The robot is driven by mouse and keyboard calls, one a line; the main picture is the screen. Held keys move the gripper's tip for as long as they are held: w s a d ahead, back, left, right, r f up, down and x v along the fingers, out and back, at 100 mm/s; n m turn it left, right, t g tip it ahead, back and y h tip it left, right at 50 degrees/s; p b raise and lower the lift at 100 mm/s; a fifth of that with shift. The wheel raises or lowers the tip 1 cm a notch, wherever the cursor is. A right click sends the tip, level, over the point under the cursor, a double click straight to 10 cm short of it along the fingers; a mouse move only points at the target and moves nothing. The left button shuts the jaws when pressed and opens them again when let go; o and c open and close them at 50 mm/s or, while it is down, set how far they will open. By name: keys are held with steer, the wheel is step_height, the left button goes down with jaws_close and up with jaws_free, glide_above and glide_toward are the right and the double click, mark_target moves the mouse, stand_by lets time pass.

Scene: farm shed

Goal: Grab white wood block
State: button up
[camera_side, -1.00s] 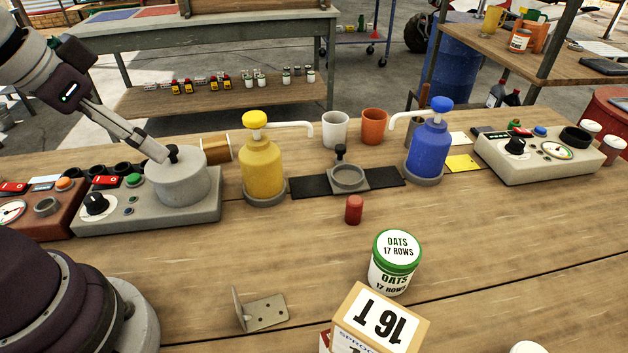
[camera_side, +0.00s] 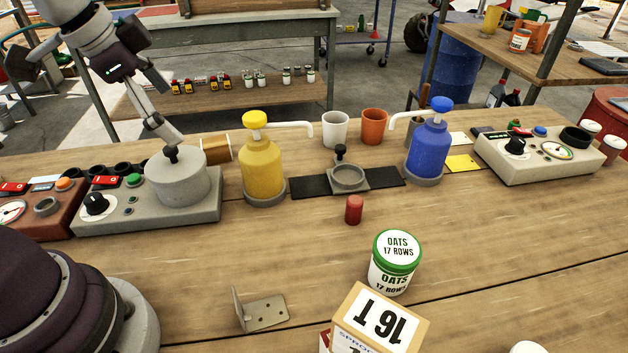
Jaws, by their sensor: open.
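I cannot make out a plain white wood block in the side view. My gripper (camera_side: 163,130) is at the upper left, pointing down, with its fingertips close above the black knob (camera_side: 171,155) on a grey round lid (camera_side: 178,181). It is open; from this angle I cannot tell whether a finger touches the knob.
A yellow pump bottle (camera_side: 261,172), a blue pump bottle (camera_side: 427,150), two cups and a small red cylinder (camera_side: 354,210) stand mid-bench. An oats jar (camera_side: 394,275) and a metal bracket (camera_side: 262,312) are nearer. Control boxes stand at both sides. The front-right bench is mostly clear.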

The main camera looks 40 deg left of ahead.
steer(key=w+a+f+m+g+y, duration=0.1)
steer(key=w+a+f+m, duration=0.4)
steer(key=m, duration=0.3)
steer(key=m+g+y, duration=0.1)
steer(key=m+y, duration=0.2)
steer(key=m, duration=0.7)
glide_toward(216, 151)
steer(key=shift+m, duration=0.3)
steer(key=x, duration=1)
steer(key=shift+w+a+f, duration=0.1)
steer(key=shift+w+f, duration=0.05)
steer(key=shift+f, duration=0.15)
steer(key=shift+c, duration=0.2)
steer(key=c, duration=1.2)
